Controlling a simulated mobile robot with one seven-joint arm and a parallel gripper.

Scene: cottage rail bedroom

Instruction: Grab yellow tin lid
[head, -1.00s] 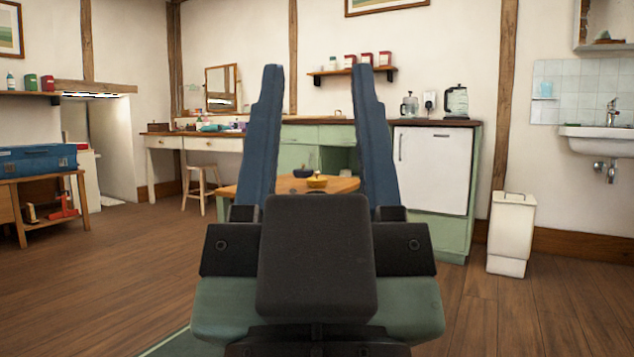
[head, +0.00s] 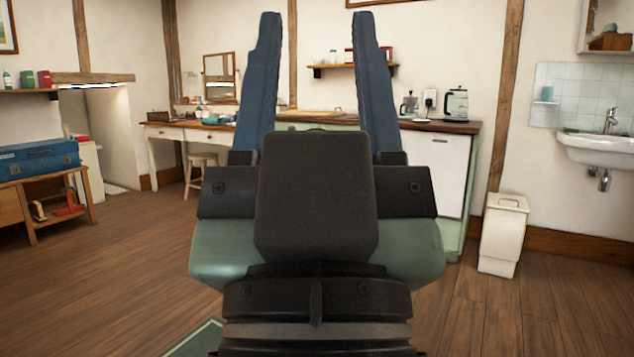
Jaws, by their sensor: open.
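My gripper (head: 317,18) is raised in the middle of the head view, with its two long blue fingers upright and spread apart. The yellow tin lid cannot be seen now. The low wooden table that held a small yellow object a second ago is hidden behind my gripper's body.
A green kitchen unit with a white door (head: 433,170) and a desk (head: 164,137) with a stool (head: 203,172) stand at the back. A blue toolbox (head: 38,158) sits left. Wooden floor on both sides is clear.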

